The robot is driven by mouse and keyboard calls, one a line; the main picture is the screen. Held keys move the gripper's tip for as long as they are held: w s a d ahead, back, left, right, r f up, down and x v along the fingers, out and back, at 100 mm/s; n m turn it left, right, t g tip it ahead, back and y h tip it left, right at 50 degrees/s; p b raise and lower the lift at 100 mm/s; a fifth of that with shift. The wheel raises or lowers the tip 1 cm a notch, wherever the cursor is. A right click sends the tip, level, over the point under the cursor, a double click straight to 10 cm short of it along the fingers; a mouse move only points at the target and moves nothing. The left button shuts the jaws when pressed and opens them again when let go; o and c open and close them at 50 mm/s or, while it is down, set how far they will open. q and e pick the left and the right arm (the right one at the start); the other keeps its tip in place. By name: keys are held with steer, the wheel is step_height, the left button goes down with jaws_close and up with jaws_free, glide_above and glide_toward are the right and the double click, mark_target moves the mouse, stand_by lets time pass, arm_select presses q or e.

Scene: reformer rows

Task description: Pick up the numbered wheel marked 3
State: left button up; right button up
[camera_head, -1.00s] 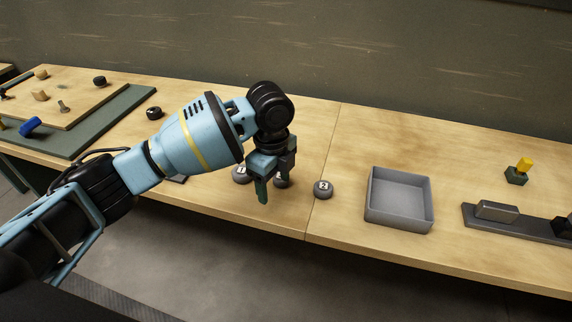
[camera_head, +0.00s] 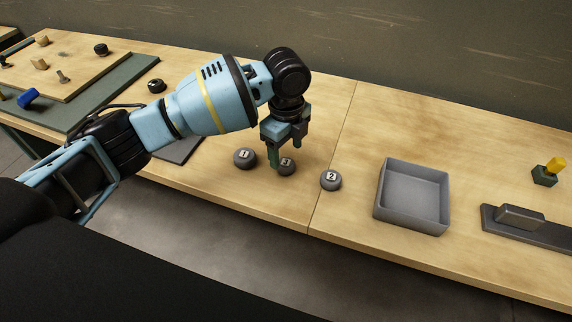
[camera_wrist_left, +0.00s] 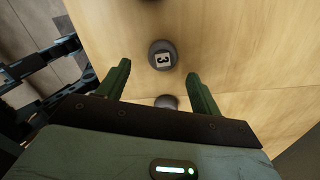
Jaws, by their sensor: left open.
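The grey wheel marked 3 (camera_head: 287,167) lies on the wooden bench between the wheel marked 1 (camera_head: 245,158) on its left and the wheel marked 2 (camera_head: 330,180) on its right. My left gripper (camera_head: 288,155) is open and empty, pointing down over the wheel marked 3 and partly covering it. In the left wrist view the wheel marked 3 (camera_wrist_left: 162,55) shows just beyond the gap between the open fingers of my left gripper (camera_wrist_left: 160,80). Another grey wheel (camera_wrist_left: 166,102) shows partly behind the gripper's body. My right gripper is not in view.
A grey open tray (camera_head: 412,199) stands to the right of the wheels. Further right are a dark rail with a grey block (camera_head: 520,217) and a yellow-topped piece (camera_head: 554,165). A black ring (camera_head: 156,86) lies behind my left arm. The bench's front edge is near the wheels.

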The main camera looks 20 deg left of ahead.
mark_target(286, 162)
arm_select(q)
steer(key=f, duration=0.5)
steer(key=shift+w+a, duration=0.15)
steer(key=shift+w, duration=0.1)
steer(key=c, duration=1.1)
